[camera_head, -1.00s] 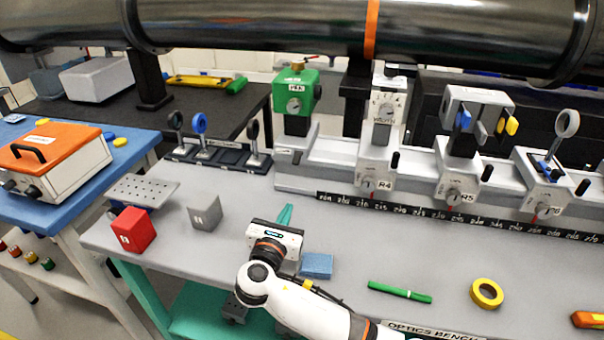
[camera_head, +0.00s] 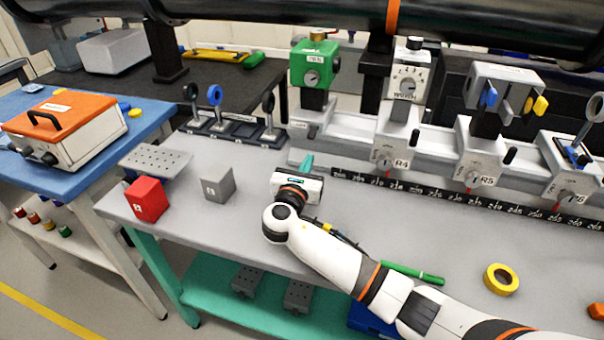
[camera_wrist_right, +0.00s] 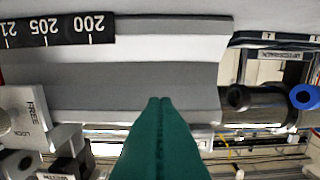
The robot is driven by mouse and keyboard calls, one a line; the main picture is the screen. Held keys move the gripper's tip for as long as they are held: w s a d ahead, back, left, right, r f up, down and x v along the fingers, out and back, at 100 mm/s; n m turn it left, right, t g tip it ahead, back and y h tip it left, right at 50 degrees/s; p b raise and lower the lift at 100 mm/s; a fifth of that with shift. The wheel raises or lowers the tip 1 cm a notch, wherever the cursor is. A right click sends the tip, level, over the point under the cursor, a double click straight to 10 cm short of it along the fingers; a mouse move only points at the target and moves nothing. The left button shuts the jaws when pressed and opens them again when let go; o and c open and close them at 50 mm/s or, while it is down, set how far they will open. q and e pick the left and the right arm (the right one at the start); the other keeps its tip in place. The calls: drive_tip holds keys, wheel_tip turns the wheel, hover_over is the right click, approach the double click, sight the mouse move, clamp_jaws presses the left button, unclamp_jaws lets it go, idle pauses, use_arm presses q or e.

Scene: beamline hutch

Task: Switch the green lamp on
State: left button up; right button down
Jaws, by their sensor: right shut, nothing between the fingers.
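The green lamp (camera_head: 315,66) is a green box with a label and a round dial-like part (camera_head: 312,78) on its front. It stands on a post at the left end of the grey rail (camera_head: 345,140). My right gripper (camera_head: 307,160) has teal fingers, shut and empty. It is low in front of the rail's left end, below and apart from the lamp. In the right wrist view, the shut fingertips (camera_wrist_right: 160,102) point at the rail's pale side. The lamp's green box cannot be made out there. My left gripper is not in view.
Carriers R4 (camera_head: 392,155) and R5 (camera_head: 478,165) stand right of the lamp on the rail. A rack (camera_head: 205,127) with ring-shaped optics is to its left. A red cube (camera_head: 147,200), grey cube (camera_head: 218,185), green pen (camera_head: 412,273) and yellow tape roll (camera_head: 501,279) lie on the bench.

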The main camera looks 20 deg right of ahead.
sight(312, 133)
drive_tip(key=x, duration=0.3)
drive_tip(key=shift+w+d+r, duration=0.15)
drive_tip(key=shift+w+r, duration=0.05)
drive_tip(key=r, duration=0.1)
drive_tip(key=s+r+p, duration=0.1)
drive_tip(key=a+r, duration=0.1)
drive_tip(key=shift+s+r, duration=0.15)
drive_tip(key=shift+s, duration=0.05)
